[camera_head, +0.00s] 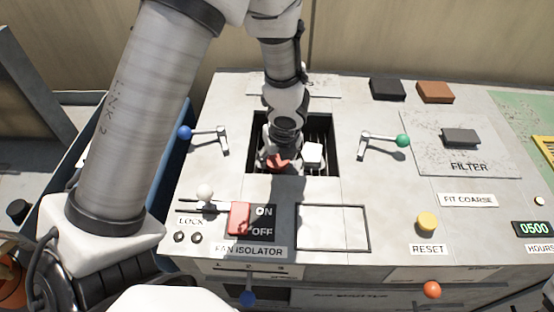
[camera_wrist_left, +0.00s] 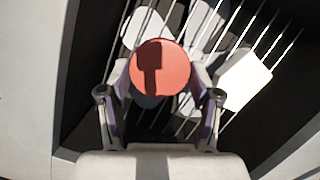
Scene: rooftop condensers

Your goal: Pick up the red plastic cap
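The red plastic cap (camera_wrist_left: 160,67) is a round disc down in the dark square opening, over thin metal bars. It also shows in the head view (camera_head: 277,163), partly hidden by my left arm. My left gripper (camera_wrist_left: 160,85) reaches down into the opening, with its two fingers apart on either side of the cap. The fingertips are very near the cap's edges; contact is hard to make out. A dark shadow lies across the cap. My right gripper is not in view.
A white block (camera_head: 313,154) lies right of the cap in the opening. Levers with a blue knob (camera_head: 185,133) and a green knob (camera_head: 402,141) flank the opening. A red switch (camera_head: 239,218) and a yellow button (camera_head: 427,222) stand nearer the front.

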